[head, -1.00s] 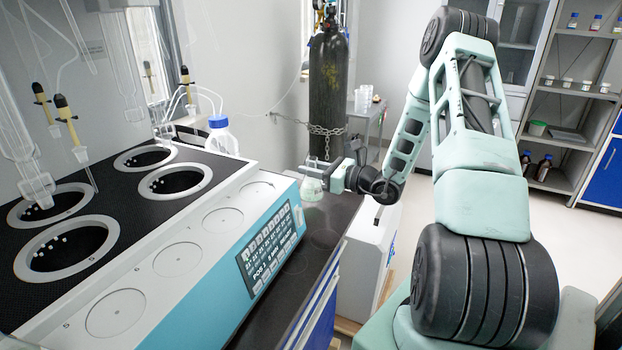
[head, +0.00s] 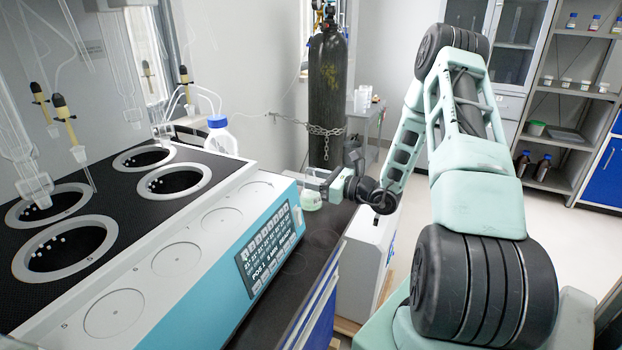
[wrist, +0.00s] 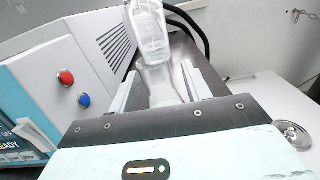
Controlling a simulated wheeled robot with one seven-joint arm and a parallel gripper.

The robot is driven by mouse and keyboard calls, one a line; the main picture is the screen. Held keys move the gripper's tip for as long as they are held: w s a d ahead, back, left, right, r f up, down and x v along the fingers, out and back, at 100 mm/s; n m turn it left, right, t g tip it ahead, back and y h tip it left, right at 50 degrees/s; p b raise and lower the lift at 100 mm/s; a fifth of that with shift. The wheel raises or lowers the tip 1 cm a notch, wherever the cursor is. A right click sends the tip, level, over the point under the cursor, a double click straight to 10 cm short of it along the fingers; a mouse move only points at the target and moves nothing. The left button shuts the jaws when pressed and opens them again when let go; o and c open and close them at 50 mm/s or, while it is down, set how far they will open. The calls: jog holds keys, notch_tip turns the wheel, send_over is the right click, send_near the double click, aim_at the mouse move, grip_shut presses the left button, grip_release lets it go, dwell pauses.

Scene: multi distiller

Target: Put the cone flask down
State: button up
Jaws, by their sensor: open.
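The cone flask, clear with pale green contents, shows low in front of my gripper in the head view (head: 311,201). It appears to stand on the dark bench top just right of the distiller's front panel. In the wrist view the clear flask (wrist: 160,84) is between the two fingers, with a gap visible on each side. My gripper (head: 314,180) is open around the flask; its fingers also show in the wrist view (wrist: 158,90). The flask's exact contact with the bench is too small to tell.
The distiller (head: 170,265) with its round wells fills the left. A black gas cylinder (head: 328,90) stands at the back. The dark bench strip (head: 300,265) is clear in front.

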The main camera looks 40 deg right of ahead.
jog(key=b+v, duration=0.1)
jog(key=v, duration=1.1)
jog(key=shift+r, duration=0.1)
